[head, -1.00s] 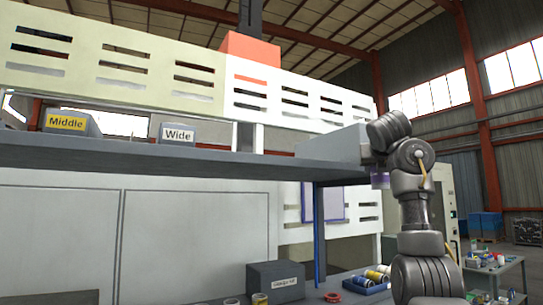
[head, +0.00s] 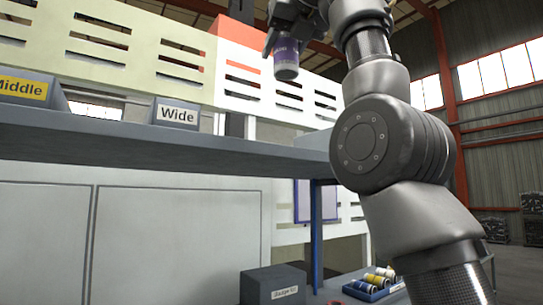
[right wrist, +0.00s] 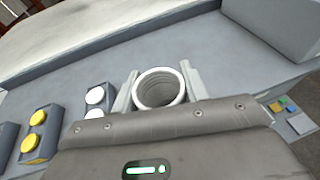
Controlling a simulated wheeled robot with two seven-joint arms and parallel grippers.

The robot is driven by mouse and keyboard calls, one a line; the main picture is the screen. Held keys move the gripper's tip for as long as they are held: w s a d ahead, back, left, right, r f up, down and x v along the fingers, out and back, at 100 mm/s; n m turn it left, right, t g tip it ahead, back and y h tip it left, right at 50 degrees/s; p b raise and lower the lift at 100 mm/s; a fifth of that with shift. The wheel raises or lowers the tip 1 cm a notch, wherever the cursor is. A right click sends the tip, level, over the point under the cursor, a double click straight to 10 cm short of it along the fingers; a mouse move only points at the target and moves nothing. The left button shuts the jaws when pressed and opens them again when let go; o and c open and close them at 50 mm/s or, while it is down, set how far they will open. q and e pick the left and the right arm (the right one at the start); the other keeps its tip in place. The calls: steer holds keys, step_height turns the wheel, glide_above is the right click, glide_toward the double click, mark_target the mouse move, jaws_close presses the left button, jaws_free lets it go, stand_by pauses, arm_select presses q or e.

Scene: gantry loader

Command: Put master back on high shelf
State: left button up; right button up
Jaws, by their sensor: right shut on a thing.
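In the right wrist view, the master's round, hollow-looking top (right wrist: 160,88) sits between the two fingers (right wrist: 161,91). On the shelf stand a grey block labelled "Wide" (head: 177,114) and one labelled "Middle" (head: 22,90). My left gripper is not in view.
In the right wrist view, one grey block carries two yellow discs (right wrist: 36,132) and another two white discs (right wrist: 95,103). Below the shelf are a dark labelled box (head: 272,285) and a blue tray (head: 365,290) of small cylinders. A slotted pale panel (head: 150,50) stands behind.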

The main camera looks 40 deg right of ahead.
steer(key=shift+s+a+r, duration=0.25)
steer(key=shift+s+a, duration=0.05)
steer(key=shift+a, duration=0.25)
steer(key=shift+s, duration=0.15)
steer(key=shift+s+d, duration=0.1)
steer(key=shift+d+f, duration=0.15)
steer(key=shift+d, duration=0.15)
arm_select(q)
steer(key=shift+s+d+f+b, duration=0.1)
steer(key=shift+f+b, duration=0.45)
steer(key=shift+b, duration=0.05)
arm_select(e)
steer(key=w+d+f, duration=0.8)
steer(key=w+f, duration=0.1)
steer(key=shift+w+d, duration=0.3)
steer(key=shift+w, duration=0.1)
